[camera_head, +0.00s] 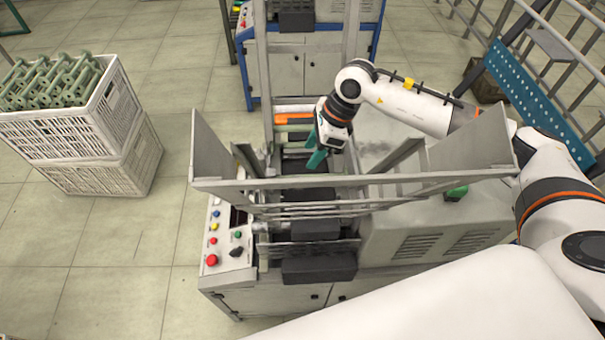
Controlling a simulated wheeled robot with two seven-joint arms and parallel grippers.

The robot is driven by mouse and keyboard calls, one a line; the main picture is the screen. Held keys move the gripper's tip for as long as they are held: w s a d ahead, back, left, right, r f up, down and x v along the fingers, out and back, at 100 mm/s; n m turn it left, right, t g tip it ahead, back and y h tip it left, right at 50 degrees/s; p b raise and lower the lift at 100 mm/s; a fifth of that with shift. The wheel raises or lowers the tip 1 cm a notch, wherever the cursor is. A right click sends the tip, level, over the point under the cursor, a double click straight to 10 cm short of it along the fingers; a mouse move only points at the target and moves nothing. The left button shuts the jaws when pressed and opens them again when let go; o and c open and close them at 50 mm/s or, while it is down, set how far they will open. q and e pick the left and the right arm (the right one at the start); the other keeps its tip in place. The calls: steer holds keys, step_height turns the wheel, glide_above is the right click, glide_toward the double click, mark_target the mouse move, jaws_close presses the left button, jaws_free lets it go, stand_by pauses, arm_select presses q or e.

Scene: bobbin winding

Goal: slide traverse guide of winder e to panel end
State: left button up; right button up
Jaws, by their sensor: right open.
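A winder (400,238) stands in front of me, with a control panel (215,250) of coloured buttons at its left end; no letter can be read on it. Grey rails (370,182) run across its top between two upright plates. I cannot pick out the traverse guide for certain among the rails and dark blocks. My right gripper (317,158) reaches in from the right over the middle of the winder, behind the front rails. Its green fingers are open and point down, with nothing seen between them. My left gripper is out of view.
White crates (100,160) with green bobbin-like parts (50,80) stand on the floor at left. A second blue-framed machine (300,70) stands behind. A blue perforated beam (540,105) and railings are at right. The floor between crates and winder is clear.

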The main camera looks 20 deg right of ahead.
steer(key=p, duration=0.3)
glide_toward(298, 180)
steer(key=shift+s+d+f, duration=0.1)
steer(key=shift+f, duration=0.8)
steer(key=p+x, duration=0.1)
steer(key=x, duration=0.2)
steer(key=a+x, duration=0.1)
steer(key=x, duration=0.2)
steer(key=shift+r+p, duration=0.15)
steer(key=shift+p, duration=0.25)
steer(key=shift+f, duration=0.75)
steer(key=shift+c, duration=0.6)
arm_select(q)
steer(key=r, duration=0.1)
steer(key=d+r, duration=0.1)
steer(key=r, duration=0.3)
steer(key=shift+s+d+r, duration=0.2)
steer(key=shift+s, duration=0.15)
arm_select(e)
steer(key=shift+a, duration=0.1)
jaws_close()
